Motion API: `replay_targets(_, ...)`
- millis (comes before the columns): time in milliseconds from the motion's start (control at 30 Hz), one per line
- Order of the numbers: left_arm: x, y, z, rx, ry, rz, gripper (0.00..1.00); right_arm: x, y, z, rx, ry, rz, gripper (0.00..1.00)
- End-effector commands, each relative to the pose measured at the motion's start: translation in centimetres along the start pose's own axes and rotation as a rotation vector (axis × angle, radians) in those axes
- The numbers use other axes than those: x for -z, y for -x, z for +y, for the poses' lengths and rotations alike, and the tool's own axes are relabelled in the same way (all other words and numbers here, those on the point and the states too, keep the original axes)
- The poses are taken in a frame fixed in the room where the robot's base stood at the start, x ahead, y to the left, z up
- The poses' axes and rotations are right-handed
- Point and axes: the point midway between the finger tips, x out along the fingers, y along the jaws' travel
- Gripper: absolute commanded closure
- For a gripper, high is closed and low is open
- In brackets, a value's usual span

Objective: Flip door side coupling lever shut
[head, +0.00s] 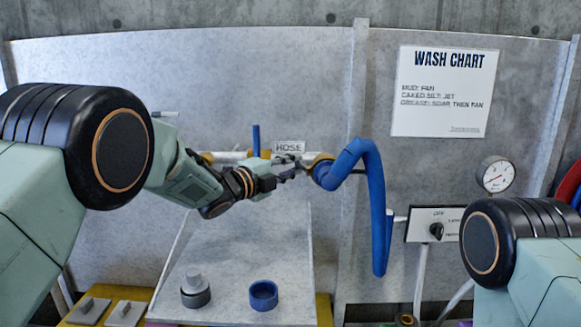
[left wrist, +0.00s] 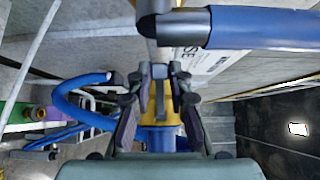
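My left gripper (head: 287,170) is at the wall pipe, by the brass-coloured coupling (head: 319,164) where the blue hose (head: 368,165) joins. In the left wrist view the two dark fingers of my left gripper (left wrist: 161,76) stand apart. A narrow grey bar, perhaps the coupling lever (left wrist: 160,104), lies between them, with brass and blue parts behind. I cannot tell whether the fingers touch it. In the head view the gripper hides most of the lever. My right gripper is out of view.
A blue upright handle (head: 256,140) stands on the pipe, left of the HOSE label (head: 289,147). A grey fitting (head: 195,290) and a blue ring (head: 263,295) sit on the shelf below. A switch box (head: 436,225) and a gauge (head: 495,175) are at right.

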Motion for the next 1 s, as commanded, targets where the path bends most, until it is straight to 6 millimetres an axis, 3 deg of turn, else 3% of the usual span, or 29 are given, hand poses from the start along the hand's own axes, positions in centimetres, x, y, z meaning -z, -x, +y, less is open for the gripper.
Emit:
replay_targets(200, 0.1, 0.0, -0.2, 0.004, -0.001, 0.002, 1.0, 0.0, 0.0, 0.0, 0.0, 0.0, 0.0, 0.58)
replay_targets(567, 0.0, -0.2, -0.3, 0.006, 0.0, 0.019, 1.0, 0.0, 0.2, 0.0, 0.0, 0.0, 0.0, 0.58)
replay_targets(1000, 0.1, -1.2, -0.4, 0.012, -0.002, 0.217, 1.0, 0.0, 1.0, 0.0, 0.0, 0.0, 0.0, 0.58)
